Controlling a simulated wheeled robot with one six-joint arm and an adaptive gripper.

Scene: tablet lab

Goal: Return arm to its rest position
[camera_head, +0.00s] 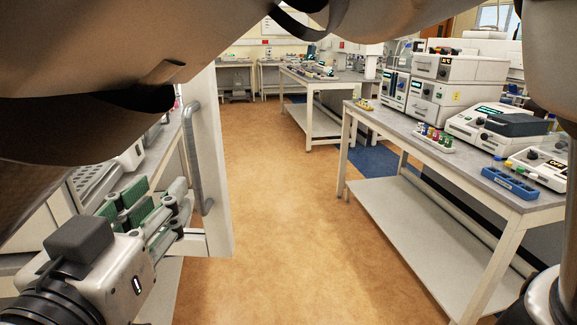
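My gripper (155,205) is at the lower left, with a pale body, a dark coupling and grey and green parts at its finger end. It points up and to the right in the picture, towards a white open door (222,190) with a grey bar handle (195,155). The finger parts overlap in this view, so the gap between the tips is not clear. I cannot tell whether the gripper touches the door. Large brown-grey links of my arm cross the top and hide part of the room.
A bench (460,165) on the right bears instruments (490,120), a rack of coloured vials (434,138) and a blue rack (510,183). Another bench (335,82) stands farther back. Bare tan floor (270,200) lies between the door and the right bench.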

